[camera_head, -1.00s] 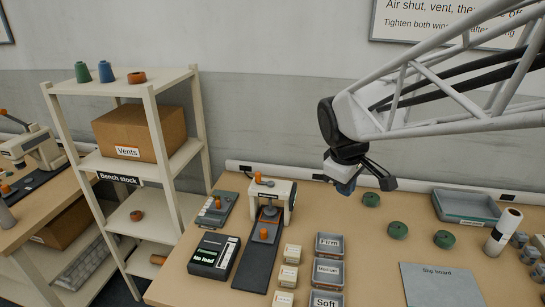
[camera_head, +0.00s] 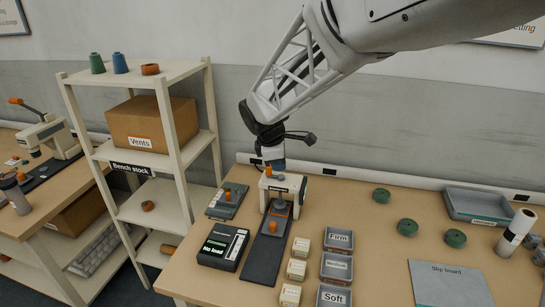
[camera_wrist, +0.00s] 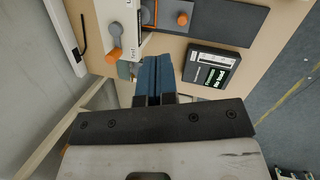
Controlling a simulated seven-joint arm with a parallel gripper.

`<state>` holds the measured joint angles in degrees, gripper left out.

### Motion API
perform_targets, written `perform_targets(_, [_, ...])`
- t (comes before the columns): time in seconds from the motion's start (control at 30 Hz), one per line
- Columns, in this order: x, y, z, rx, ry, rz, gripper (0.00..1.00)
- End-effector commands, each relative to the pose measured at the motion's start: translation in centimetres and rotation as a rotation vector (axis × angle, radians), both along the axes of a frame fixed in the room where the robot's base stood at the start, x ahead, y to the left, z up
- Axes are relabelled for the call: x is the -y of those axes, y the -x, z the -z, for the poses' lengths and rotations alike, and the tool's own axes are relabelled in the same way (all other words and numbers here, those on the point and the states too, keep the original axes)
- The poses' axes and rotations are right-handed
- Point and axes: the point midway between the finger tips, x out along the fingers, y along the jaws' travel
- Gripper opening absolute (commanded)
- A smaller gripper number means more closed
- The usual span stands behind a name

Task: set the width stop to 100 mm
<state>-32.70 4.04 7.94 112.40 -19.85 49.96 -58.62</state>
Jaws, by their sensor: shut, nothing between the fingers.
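A white press-like fixture (camera_head: 284,183) stands on the bench with a long dark base plate (camera_head: 262,262) running toward the front. An orange knob (camera_head: 273,226) sits on the plate, and it also shows in the wrist view (camera_wrist: 182,18). Another orange knob (camera_wrist: 115,55) is on the white fixture, beside a grey round part. My gripper (camera_head: 277,163) hangs just above the fixture, pointing down. Its blue fingers (camera_wrist: 153,78) are shut and empty. I cannot tell which part is the width stop, and no 100 mm marking is legible.
A black display box (camera_head: 222,247) reading "No load" stands left of the plate. A grey-green panel (camera_head: 228,200) lies behind it. Small labelled blocks (camera_head: 297,269) and grey trays (camera_head: 337,266) stand to the right. A shelf rack (camera_head: 180,140) is at the left.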

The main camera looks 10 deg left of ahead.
Motion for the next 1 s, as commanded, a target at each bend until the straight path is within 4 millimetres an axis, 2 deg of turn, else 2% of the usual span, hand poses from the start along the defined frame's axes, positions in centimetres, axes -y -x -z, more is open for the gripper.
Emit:
perform_targets(0.03, [-1.4,-0.3,0.6,-0.003,0.011,-0.036,0.0])
perform_targets(0.47, [-11.9,-2.2,5.2,-0.028,0.115,-0.366,0.0])
perform_targets(0.8, [-20.5,-2.4,9.5,-0.043,0.199,-0.625,0.0])
perform_targets(1.0, [-24.5,-2.0,11.7,-0.051,0.24,-0.745,0.0])
